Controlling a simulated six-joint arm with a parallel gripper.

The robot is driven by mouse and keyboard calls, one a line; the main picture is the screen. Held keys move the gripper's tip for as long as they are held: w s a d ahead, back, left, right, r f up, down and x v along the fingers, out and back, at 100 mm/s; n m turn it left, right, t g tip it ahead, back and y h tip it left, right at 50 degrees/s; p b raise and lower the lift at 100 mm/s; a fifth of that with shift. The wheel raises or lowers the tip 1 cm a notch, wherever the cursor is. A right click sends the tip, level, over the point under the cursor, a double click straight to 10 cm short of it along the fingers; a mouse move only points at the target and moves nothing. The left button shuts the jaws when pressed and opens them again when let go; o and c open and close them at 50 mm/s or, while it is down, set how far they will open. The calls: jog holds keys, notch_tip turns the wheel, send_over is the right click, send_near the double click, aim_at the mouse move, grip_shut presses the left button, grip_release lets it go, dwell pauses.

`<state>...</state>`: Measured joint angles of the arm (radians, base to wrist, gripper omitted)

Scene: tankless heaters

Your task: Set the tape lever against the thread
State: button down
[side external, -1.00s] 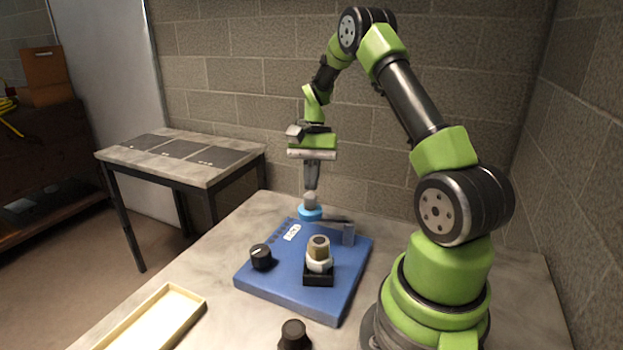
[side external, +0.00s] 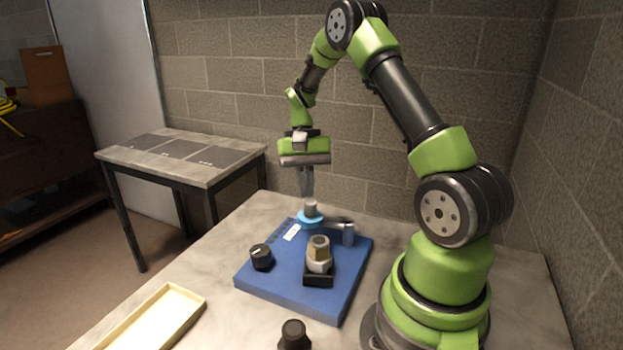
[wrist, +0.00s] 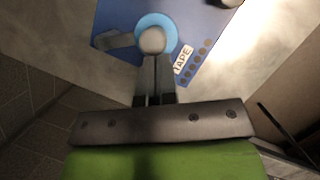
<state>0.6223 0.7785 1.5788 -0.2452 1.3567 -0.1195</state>
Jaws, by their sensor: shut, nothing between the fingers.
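The tape lever shows as a light blue ring (side external: 310,218) with a grey knob (side external: 310,207) on top, at the back of a blue board. My gripper (side external: 307,193) is shut and empty, pointing down just above the knob. In the wrist view its fingertips (wrist: 152,62) overlap the knob's edge; contact is unclear.
The blue board (side external: 285,285) carries a black dial (side external: 261,257) at left and a TAPE label (wrist: 184,60). A wooden tray (side external: 155,318) and another black knob (side external: 293,335) lie in front. A side table (side external: 180,150) stands behind left; a block wall is behind.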

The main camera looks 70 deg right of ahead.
aim_at(306, 204)
jog(key=a+n, duration=0.2)
jog(key=shift+s+n+g+h, duration=0.3)
jog(key=shift+s, duration=0.05)
jog(key=shift+s+a+n+g+h, duration=0.15)
jog(key=shift+s+a+n+h, duration=0.2)
jog(key=shift+n, duration=0.35)
jog(key=shift+s+a+n+g+h, duration=0.15)
jog(key=shift+s+a+n, duration=0.15)
jog(key=shift+a+n, duration=0.35)
jog(key=shift+d, duration=0.1)
jog(key=shift+w+d, duration=0.35)
jog(key=shift+w, duration=0.2)
jog(key=w+d+f+v, duration=0.1)
jog(key=w+v, duration=0.1)
jog(key=v, duration=0.9)
jog(key=shift+d, duration=0.15)
jog(key=shift+r, duration=0.1)
